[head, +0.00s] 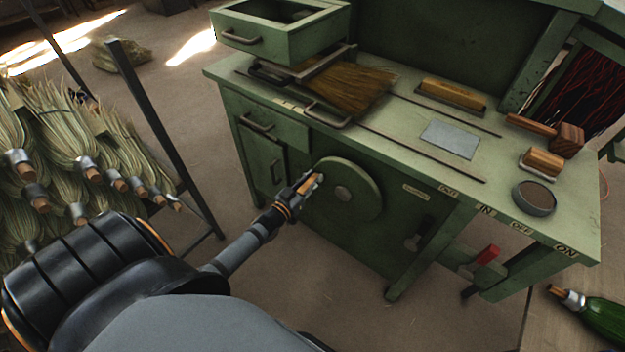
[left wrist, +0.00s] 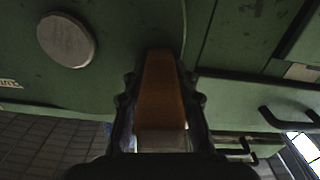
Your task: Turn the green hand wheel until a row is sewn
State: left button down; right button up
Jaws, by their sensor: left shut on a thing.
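The green hand wheel (head: 362,190) is a round disc with a grey hub on the front of the green bench. My left gripper (head: 307,187) is at the wheel's left edge, shut on the wheel's handle. In the left wrist view the orange-brown handle (left wrist: 160,88) lies between both fingers, and the grey hub (left wrist: 66,40) shows at the upper left. A broom head of brown bristles (head: 352,88) lies on the bench top by a metal clamp, above the wheel. Its stitching is too small to make out. My right gripper is not in view.
A red-handled lever (head: 487,255) is at the bench's lower right. Brushes, a mallet (head: 566,139) and a round tin (head: 534,198) stand on the bench top (head: 405,132). A rack of brooms (head: 70,165) is at the left. An open drawer box (head: 280,28) is above.

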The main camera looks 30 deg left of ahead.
aim_at(337, 208)
pick_arm(q)
jog(key=f+n+b, duration=0.1)
jog(key=f+n, duration=0.2)
jog(key=d+f+n+b, duration=0.1)
jog(key=f+n+b, duration=0.1)
jog(key=f+n, duration=0.1)
jog(key=f+n+b, duration=0.2)
jog(key=n, duration=0.1)
jog(key=shift+s+d+f, duration=0.15)
jog(key=shift+d+f, duration=0.2)
jog(key=shift+f, duration=0.05)
jog(key=f+n, duration=0.1)
jog(key=d+n, duration=0.1)
jog(key=shift+d+f+n, duration=0.3)
jog(key=shift+f+n, duration=0.05)
jog(key=shift+n, duration=0.05)
jog(key=d+n, duration=0.1)
jog(key=d+f+n, duration=0.1)
jog(key=shift+s+f+n, duration=0.1)
jog(key=shift+s+n, duration=0.05)
jog(key=shift+n, duration=0.15)
jog(key=d+n, duration=0.2)
jog(key=shift+f+n, duration=0.3)
jog(key=shift+f, duration=0.05)
jog(key=shift+s+d+f+n, duration=0.1)
jog(key=shift+d+f+n, duration=0.05)
jog(key=shift+d+n, duration=0.45)
